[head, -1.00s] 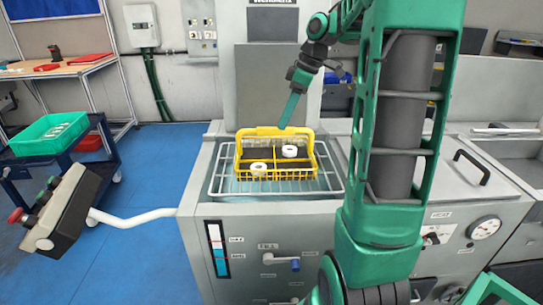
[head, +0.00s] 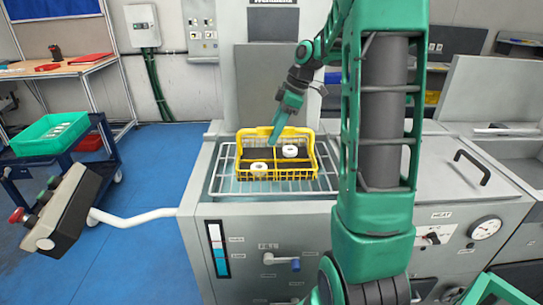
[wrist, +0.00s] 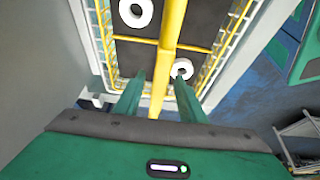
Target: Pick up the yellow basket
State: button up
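The yellow basket (head: 243,164) sits on a wire rack on the grey machine in the head view, with two white rings (head: 258,168) inside it. Its handle bar also runs up the middle of the wrist view (wrist: 168,45). Whether either finger touches the bar cannot be told.
The wire rack (head: 222,180) surrounds the basket on the machine top. A control box (head: 72,208) on a white arm stands at left. A blue cart holds a green bin (head: 35,146). A tall grey machine column rises just behind the basket.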

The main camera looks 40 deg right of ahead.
jog(key=shift+x, duration=1.35)
jog(key=shift+c, duration=0.6)
grip_shut()
